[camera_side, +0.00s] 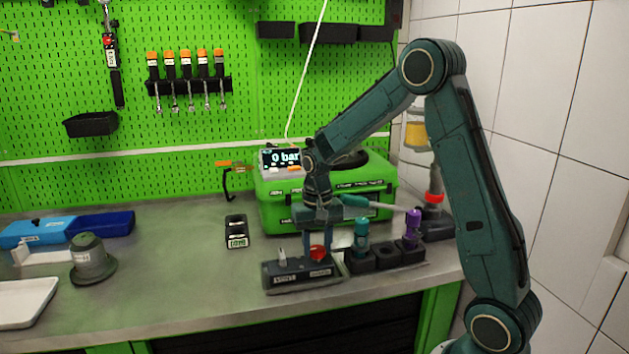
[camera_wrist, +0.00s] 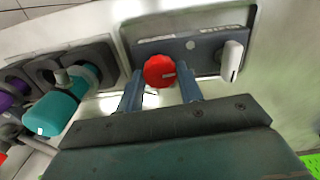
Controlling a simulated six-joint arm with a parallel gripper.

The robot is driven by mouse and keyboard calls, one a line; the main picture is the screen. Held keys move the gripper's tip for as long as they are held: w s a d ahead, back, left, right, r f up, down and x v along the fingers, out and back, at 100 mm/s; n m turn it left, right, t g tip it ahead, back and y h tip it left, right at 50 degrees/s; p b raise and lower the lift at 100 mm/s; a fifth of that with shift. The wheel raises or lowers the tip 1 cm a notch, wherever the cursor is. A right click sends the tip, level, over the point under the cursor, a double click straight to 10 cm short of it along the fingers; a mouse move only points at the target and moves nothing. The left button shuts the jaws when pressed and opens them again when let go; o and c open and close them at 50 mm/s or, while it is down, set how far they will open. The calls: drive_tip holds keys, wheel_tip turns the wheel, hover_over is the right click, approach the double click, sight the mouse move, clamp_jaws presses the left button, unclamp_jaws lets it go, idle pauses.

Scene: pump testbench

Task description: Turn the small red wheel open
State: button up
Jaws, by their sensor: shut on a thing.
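The small red wheel (camera_side: 317,252) sits on top of a dark block (camera_side: 290,281) near the front edge of the bench. In the wrist view the red wheel (camera_wrist: 159,71) lies between the tips of my gripper's two blue-grey fingers (camera_wrist: 160,88). In the side view my gripper (camera_side: 317,246) points straight down with a finger on each side of the wheel, shut on it. A white lever or knob (camera_wrist: 232,60) stands on the same block, and it shows at the left of the wheel in the side view (camera_side: 282,257).
Beside the block is a dark holder (camera_side: 388,257) with a teal-topped item (camera_side: 361,231) and a purple-topped item (camera_side: 412,224). A green case (camera_side: 272,210) with a display reading "0 bar" (camera_side: 285,157) stands behind. A small black device (camera_side: 236,231) lies left; bench between it and the grey knob-shaped part (camera_side: 92,258) is clear.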

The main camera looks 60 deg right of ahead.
sight(317, 248)
drive_tip(key=n, duration=0.8)
drive_tip(key=shift+n, duration=0.4)
drive_tip(key=n, duration=0.4)
drive_tip(key=shift+n, duration=2.2)
drive_tip(key=o, duration=1)
drive_tip(key=shift+r, duration=0.15)
wheel_tip(317, 248, up, 14)
drive_tip(key=shift+f, duration=0.2)
